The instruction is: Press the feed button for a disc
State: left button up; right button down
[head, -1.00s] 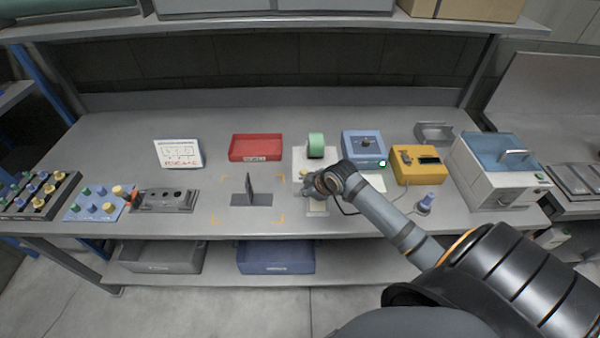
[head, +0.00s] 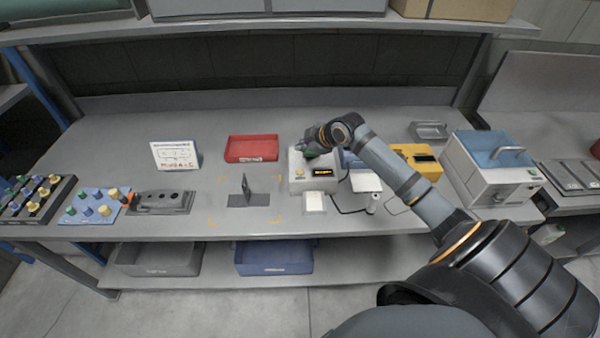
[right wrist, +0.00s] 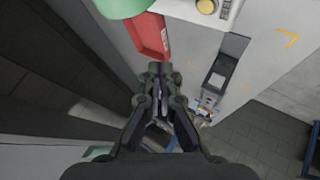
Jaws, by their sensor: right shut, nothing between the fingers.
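The pale feeder box (head: 298,184) stands near the middle of the bench, with a round yellow button (head: 300,173) and a lit orange display on its front. A white pad (head: 314,201) lies before it. My right gripper (head: 312,151) is shut and empty, above the back of the box, apart from the button. It mostly hides the green roll in the head view. In the right wrist view the shut fingers (right wrist: 158,72) point past the green roll (right wrist: 122,7), and the yellow button (right wrist: 206,6) is at the top edge. My left gripper is not in view.
A red tray (head: 252,149) lies left of the box, and a dark upright plate (head: 246,188) on a base stands in front of it. My right arm crosses a blue device and a yellow device (head: 425,162) on the right.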

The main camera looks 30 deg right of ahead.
aim_at(302, 173)
notch_tip(302, 173, down, 8)
jog(key=b, duration=0.6)
jog(key=shift+b, duration=0.3)
jog(key=shift+f, duration=0.25)
jog(key=shift+f, duration=0.15)
dwell(0.5)
jog(key=shift+f, duration=0.25)
jog(key=shift+f+b, duration=0.35)
jog(key=shift+f, duration=0.1)
dwell(0.5)
jog(key=shift+r+p, duration=0.8)
jog(key=shift+r, duration=0.05)
